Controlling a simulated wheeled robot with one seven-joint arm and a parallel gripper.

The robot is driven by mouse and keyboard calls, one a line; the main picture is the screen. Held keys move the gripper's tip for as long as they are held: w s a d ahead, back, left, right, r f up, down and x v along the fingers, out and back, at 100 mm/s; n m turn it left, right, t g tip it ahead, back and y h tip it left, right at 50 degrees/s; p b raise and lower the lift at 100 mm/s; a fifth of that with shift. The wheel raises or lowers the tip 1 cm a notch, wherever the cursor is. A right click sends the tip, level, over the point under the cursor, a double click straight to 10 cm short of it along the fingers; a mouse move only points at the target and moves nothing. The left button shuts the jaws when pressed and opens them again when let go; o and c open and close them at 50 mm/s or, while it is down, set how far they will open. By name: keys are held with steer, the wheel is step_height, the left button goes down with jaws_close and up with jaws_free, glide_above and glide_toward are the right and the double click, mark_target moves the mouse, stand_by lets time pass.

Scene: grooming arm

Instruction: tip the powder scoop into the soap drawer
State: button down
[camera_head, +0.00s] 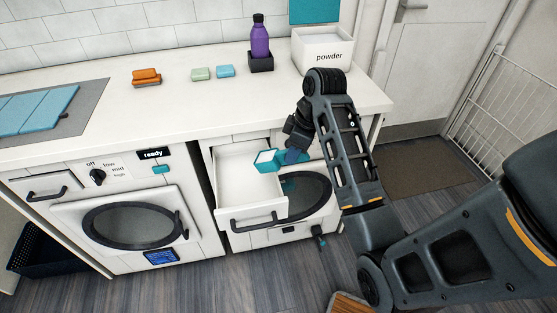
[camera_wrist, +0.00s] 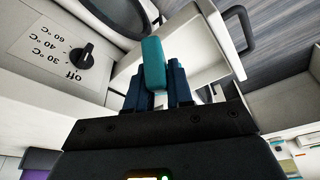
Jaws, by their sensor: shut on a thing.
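The soap drawer (camera_head: 251,190) is pulled out of the right-hand machine. It is white inside with a dark bar handle. My gripper (camera_head: 291,156) is shut on the teal powder scoop (camera_head: 269,163) and holds it above the rear right part of the open drawer. White shows in the scoop's top, and the scoop looks roughly level. In the wrist view the scoop (camera_wrist: 153,64) stands between my dark blue fingers, with the drawer (camera_wrist: 203,48) behind it. The scoop's inside is not visible there.
The powder box (camera_head: 322,51) stands on the counter with its teal lid up. A purple bottle (camera_head: 260,40) is in a dark holder beside it. Orange (camera_head: 146,76), green and blue bars lie on the counter. A left machine (camera_head: 128,222) has its door shut.

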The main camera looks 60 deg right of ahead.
steer(key=shift+r, duration=0.1)
steer(key=r+g+p, duration=0.1)
steer(key=p, duration=0.1)
steer(key=shift+w+p, duration=0.3)
steer(key=shift+w+r+g, duration=0.2)
steer(key=shift+r+g, duration=0.05)
steer(key=shift+g, duration=0.25)
